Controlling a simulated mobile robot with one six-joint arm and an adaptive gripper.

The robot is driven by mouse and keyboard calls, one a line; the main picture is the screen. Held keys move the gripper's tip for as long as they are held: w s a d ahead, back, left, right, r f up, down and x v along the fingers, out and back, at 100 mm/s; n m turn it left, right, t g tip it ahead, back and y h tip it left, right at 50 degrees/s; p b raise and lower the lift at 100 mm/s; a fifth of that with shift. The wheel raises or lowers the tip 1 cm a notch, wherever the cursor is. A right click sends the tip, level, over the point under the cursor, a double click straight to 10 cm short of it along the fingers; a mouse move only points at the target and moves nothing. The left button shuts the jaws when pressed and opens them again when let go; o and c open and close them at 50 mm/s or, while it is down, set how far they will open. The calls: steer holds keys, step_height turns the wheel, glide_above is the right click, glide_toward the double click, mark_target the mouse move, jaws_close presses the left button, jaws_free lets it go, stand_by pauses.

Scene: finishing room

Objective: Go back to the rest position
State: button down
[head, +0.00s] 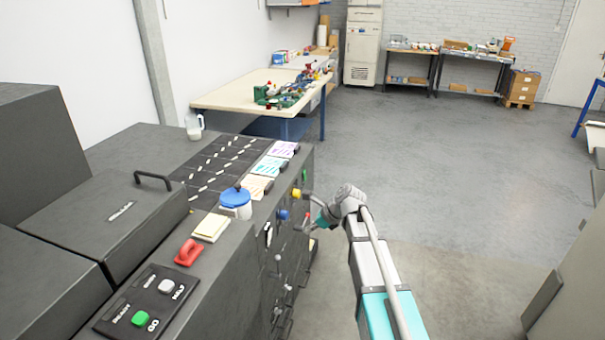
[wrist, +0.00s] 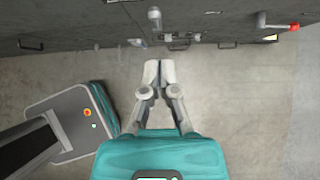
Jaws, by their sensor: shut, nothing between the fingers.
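My gripper (wrist: 159,72) is in the middle of the wrist view, its two fingers together with nothing between them. It is above the bare floor, close to the front face of the dark machine (wrist: 100,30). A grey knob (wrist: 154,14) on that face is just beyond the fingertips, apart from them in the picture. In the head view my arm reaches forward along the right side of the machine (head: 230,290). The gripper's fingertips are hard to make out there.
On the machine top are a blue-lidded jar (head: 236,203), a red handle (head: 188,252) and a button panel (head: 145,302). Knobs and levers stick out from its front. A workbench (head: 235,92) stands beyond. The floor (head: 450,170) to the right is clear.

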steer(key=s+d+f+n+g+h, duration=0.1)
steer(key=s+d+f+n+h, duration=0.1)
steer(key=s+d+n, duration=0.4)
steer(key=s+d+f+n+g+h, duration=0.1)
steer(key=s+d+n+h, duration=0.4)
steer(key=s+n, duration=1)
steer(key=shift+s+d+f+n+g, duration=0.3)
steer(key=shift+s+d+f+n, duration=0.1)
steer(key=shift+s+d+f, duration=0.25)
steer(key=shift+a+r, duration=0.1)
steer(key=shift+a, duration=0.1)
